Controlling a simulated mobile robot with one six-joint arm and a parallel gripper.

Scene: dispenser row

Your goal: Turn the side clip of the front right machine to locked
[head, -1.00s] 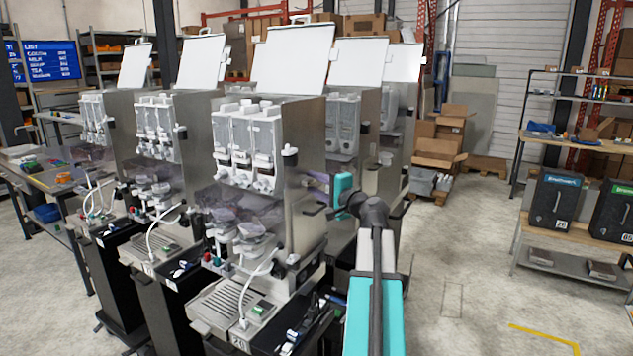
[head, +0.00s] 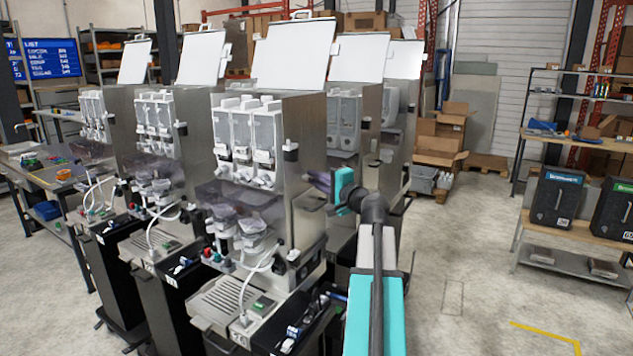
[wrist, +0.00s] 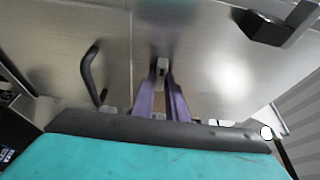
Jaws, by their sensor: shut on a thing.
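The front right machine (head: 304,140) stands nearest my arm in the head view, with its lid raised and its metal side panel facing right. My gripper (head: 322,182) reaches that side panel from the right. In the wrist view the purple fingers of my gripper (wrist: 162,88) are shut on a small pale clip (wrist: 161,70) against the brushed metal panel. The fingers hide part of the clip, and I cannot tell its exact turn. In the head view the clip is hidden by the gripper.
A black curved handle (wrist: 90,75) is on the panel left of my fingers. A dark block (wrist: 262,28) sticks out at upper right. Other machines (head: 160,140) stand in a row to the left. The floor (head: 455,270) right of my arm is clear.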

